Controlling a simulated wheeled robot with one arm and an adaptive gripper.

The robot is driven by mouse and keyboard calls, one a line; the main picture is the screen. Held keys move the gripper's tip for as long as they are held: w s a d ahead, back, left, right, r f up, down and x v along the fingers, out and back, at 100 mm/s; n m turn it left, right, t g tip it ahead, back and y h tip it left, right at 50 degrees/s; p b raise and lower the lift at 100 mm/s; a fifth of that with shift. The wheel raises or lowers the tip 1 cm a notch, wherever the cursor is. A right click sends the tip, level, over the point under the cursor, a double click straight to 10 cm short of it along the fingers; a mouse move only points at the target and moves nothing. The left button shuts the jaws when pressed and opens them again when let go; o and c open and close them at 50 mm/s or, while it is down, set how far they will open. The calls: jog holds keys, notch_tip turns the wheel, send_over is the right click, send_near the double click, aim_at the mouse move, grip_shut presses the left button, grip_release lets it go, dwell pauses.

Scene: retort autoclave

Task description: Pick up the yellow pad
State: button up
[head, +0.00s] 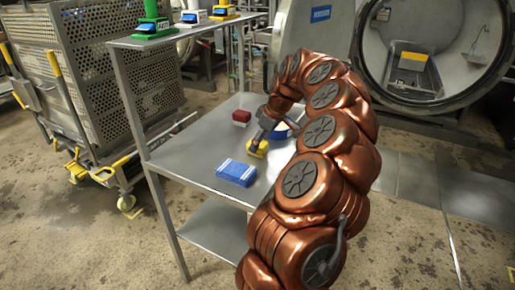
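The yellow pad (257,148) appears as a small yellow piece on the middle shelf of the metal rack, right under my gripper. My copper-coloured arm arches over from the right. My gripper (259,143) points down at the yellow piece and overlaps it in the picture. It is too small and partly hidden to tell whether the fingers are open or shut on the pad.
A blue-and-white pack (236,173) lies in front of the gripper, and a red block (241,117) behind it. The metal shelf (190,158) is bare to the left. An upper shelf (180,33) overhangs the back left. A perforated cart (115,85) stands left, an open retort (435,50) right.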

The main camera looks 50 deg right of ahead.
jog(key=shift+x, duration=1.25)
jog(key=c, duration=1.1)
jog(key=shift+r, duration=0.1)
jog(key=shift+c, duration=0.2)
jog(key=shift+r, duration=1.8)
jog(key=s+a+b, duration=0.1)
jog(key=s+a, duration=0.2)
jog(key=s, duration=0.4)
jog(key=s+a+r+b, duration=0.1)
jog(key=s+a, duration=0.3)
jog(key=s, duration=0.3)
jog(key=shift+a+r, duration=0.15)
jog(key=shift+a, duration=0.05)
